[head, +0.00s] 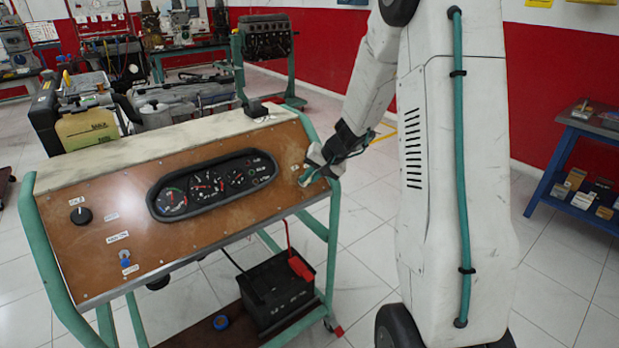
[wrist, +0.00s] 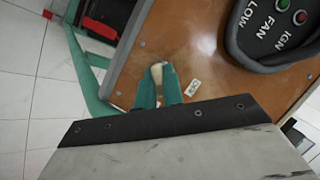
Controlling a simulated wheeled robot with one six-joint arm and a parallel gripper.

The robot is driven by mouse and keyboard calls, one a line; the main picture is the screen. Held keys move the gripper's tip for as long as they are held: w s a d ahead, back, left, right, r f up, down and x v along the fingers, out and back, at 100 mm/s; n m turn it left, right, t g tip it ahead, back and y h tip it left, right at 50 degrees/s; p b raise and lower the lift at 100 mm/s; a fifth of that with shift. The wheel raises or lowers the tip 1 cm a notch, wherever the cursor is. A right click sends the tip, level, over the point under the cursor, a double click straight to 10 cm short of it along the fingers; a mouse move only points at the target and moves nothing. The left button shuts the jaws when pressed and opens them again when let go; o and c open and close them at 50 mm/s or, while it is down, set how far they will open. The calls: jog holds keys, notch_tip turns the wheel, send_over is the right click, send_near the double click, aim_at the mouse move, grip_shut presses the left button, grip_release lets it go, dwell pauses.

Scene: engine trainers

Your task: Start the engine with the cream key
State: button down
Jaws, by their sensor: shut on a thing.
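My gripper (head: 312,172) is at the right end of the brown instrument panel (head: 118,212), close to its face. In the wrist view its teal fingers (wrist: 158,80) are shut on a small cream thing, which looks like the cream key (wrist: 157,70). Only a little of the key shows between the fingertips. A small white label (wrist: 193,88) is on the panel beside the fingers. The ignition lock is not visible, and I cannot tell whether the key is in it. The engine (head: 165,108) stands behind the panel.
A gauge cluster (head: 213,184) sits mid-panel, with a black knob (head: 81,215) and a blue button (head: 126,262) to the left. A battery (head: 277,292) with red and black cables stands on the shelf below. A blue bench (head: 585,140) is at right. Floor between is clear.

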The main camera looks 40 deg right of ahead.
jog(key=shift+s+m+t+y, duration=0.1)
jog(key=shift+m+t+y, duration=0.55)
jog(key=shift+m, duration=1.35)
jog(key=c, duration=1.5)
grip_release()
jog(key=shift+d, duration=0.1)
jog(key=v, duration=0.7)
jog(key=shift+s+r, duration=0.25)
jog(key=shift+s, duration=0.05)
